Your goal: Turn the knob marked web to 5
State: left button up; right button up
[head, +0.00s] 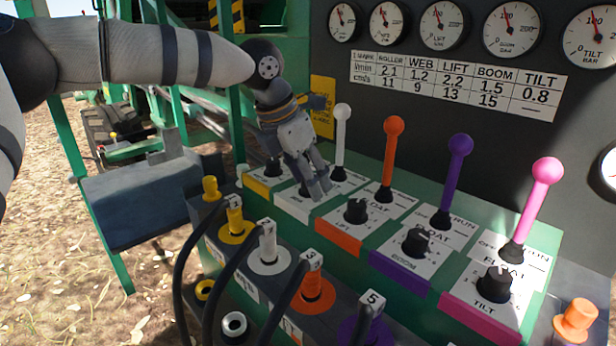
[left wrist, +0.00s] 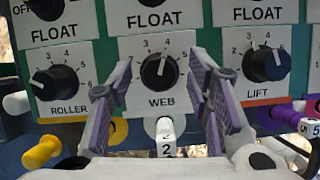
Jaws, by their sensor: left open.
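The black WEB knob (left wrist: 160,72) is on a white plate in the left wrist view. Its white pointer line points nearly straight up, slightly right, around the 4 mark. My left gripper (left wrist: 161,68) is open, with one purple-padded finger on each side of the knob and a visible gap to each. In the head view my left gripper (head: 320,192) reaches down over the white WEB plate (head: 292,206) and hides most of the knob. My right gripper is in neither view.
The ROLLER knob (left wrist: 55,82) is left and the LIFT knob (left wrist: 268,64) right of WEB. Levers with white, orange (head: 391,160), purple (head: 452,178) and pink balls rise behind the knobs. Hose couplings (head: 268,250) line the front. Gauges (head: 445,25) sit above.

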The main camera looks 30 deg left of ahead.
pick_arm(q)
grip_shut()
jog(key=shift+m, duration=0.3)
jog(key=m+g+h, duration=0.1)
jog(key=m, duration=0.2)
jog(key=shift+w+a+f+b, duration=0.1)
jog(key=shift+f+b, duration=0.05)
jog(key=shift+b, duration=0.15)
jog(key=shift+m+g+h+b, duration=0.5)
jog(key=shift+m+g+h, duration=0.1)
jog(key=shift+m, duration=1.4)
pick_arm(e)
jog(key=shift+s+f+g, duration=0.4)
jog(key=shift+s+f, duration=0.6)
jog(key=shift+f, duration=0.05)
